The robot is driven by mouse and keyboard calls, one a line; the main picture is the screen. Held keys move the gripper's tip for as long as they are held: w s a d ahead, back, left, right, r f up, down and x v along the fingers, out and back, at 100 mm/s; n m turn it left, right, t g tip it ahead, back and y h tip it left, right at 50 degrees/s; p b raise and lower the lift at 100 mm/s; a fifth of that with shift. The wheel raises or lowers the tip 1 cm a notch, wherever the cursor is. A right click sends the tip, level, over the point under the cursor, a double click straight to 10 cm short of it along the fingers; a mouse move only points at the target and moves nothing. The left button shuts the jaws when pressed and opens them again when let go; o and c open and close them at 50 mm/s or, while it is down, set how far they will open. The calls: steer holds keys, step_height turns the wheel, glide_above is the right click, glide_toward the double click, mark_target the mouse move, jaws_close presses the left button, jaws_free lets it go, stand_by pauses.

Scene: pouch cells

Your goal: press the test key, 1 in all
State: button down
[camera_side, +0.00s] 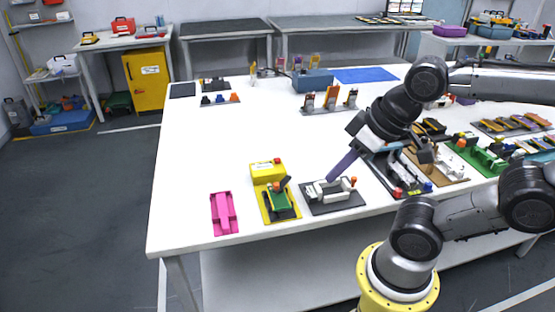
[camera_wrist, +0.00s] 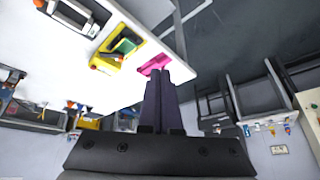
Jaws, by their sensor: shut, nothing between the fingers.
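My gripper (camera_side: 329,179) is shut and empty, with long purple fingers pointing down and left. In the side view its tips appear just above the back of a white clamp fixture on a dark base (camera_side: 334,208); I cannot tell whether they touch. Left of it is a yellow fixture (camera_side: 267,215) with a green part (camera_side: 278,201) and a dark lever. Behind that stands a yellow box (camera_side: 262,175) with a red button (camera_side: 278,161). No part is readably marked as the test key. The shut fingers also show in the wrist view (camera_wrist: 162,75).
A pink tray (camera_side: 222,228) lies at the left front of the white table (camera_side: 190,160). More fixtures, including a green one (camera_side: 482,157), crowd the right side. A blue box (camera_side: 313,82) and small clamps stand farther back. The left middle of the table is clear.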

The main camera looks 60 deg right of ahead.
steer(key=w+a+r+m+y, duration=0.2)
steer(key=w+a+r+m, duration=0.15)
steer(key=w, duration=0.25)
steer(key=w+d+r+m+y, duration=0.25)
steer(key=w+m, duration=0.35)
steer(key=w, duration=0.5)
steer(key=m+t, duration=0.3)
steer(key=m, duration=0.9)
glide_above(281, 162)
step_height(281, 162, down, 16)
steer(key=shift+w+d+f+n+h, duration=0.15)
steer(key=shift+w+d+n+h, duration=0.1)
steer(key=shift+d, duration=0.2)
steer(key=shift+f, duration=4.4)
